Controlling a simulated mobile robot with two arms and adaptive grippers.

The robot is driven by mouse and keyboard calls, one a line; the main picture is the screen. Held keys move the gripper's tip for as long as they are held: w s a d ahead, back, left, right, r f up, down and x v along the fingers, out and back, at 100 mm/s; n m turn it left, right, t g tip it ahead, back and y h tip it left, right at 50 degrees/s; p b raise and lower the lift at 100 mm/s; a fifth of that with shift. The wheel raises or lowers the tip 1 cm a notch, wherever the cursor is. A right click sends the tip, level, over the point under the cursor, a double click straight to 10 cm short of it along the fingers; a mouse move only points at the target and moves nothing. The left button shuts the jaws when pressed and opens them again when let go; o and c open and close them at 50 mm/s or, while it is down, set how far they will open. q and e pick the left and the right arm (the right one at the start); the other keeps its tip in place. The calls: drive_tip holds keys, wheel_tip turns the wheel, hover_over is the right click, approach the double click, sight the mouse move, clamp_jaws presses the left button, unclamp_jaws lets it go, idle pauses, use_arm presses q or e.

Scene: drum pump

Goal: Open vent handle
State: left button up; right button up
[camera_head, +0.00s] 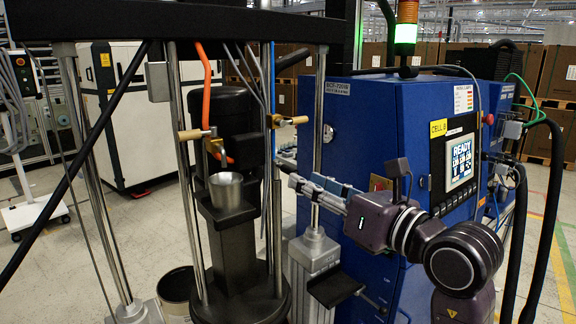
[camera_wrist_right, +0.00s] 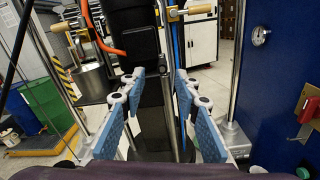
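Two wooden handles on brass fittings stick out from the drum pump: a left one (camera_head: 190,134) and a right one (camera_head: 292,120). I cannot tell for sure which is the vent handle. Two wooden handles also show at the top of the wrist view, one at right (camera_wrist_right: 196,11) and one at left (camera_wrist_right: 62,39). My right gripper (camera_head: 290,181) is right of the pump column, below the right handle. Its blue-padded fingers are apart and empty in the wrist view (camera_wrist_right: 158,80), with the dark column beyond them. My left gripper is not in view.
A metal cup (camera_head: 226,190) sits on the pump's black stand under an orange hose (camera_head: 206,85). Steel posts (camera_head: 187,180) flank the column. A blue cabinet (camera_head: 375,120) with a screen (camera_head: 459,162) stands close to my right arm. Open floor lies at left.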

sight(292, 171)
drive_tip(key=shift+w+r, duration=0.15)
drive_tip(key=shift+r, duration=0.1)
drive_tip(key=p+x, duration=0.2)
drive_tip(key=x, duration=0.4)
drive_tip(key=shift+w+a+f, duration=0.1)
drive_tip(key=shift+w+a, duration=0.25)
drive_tip(key=shift+w, duration=0.3)
drive_tip(key=shift+c, duration=0.6)
clamp_jaws()
